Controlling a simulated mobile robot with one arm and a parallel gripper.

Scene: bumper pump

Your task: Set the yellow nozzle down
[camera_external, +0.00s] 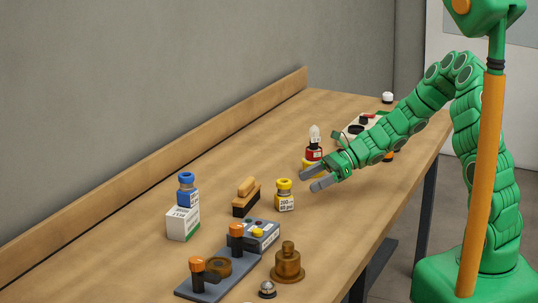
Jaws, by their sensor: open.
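The yellow nozzle (284,197), a small labelled piece with a yellow knobbed top, stands upright on the wooden bench near its middle. My gripper (311,181) is open, its two grey fingers pointing left, just right of and behind the nozzle. Nothing shows between the fingers, and they look apart from the nozzle. A similar blue-topped piece (186,190) stands on a white box (182,223) at the left.
A wooden-handled brush (246,198) stands close left of the nozzle. A grey box (260,235), an orange-knobbed fixture (206,285) and a brass piece (288,262) are in front. A red-based bulb (314,144) is behind my gripper.

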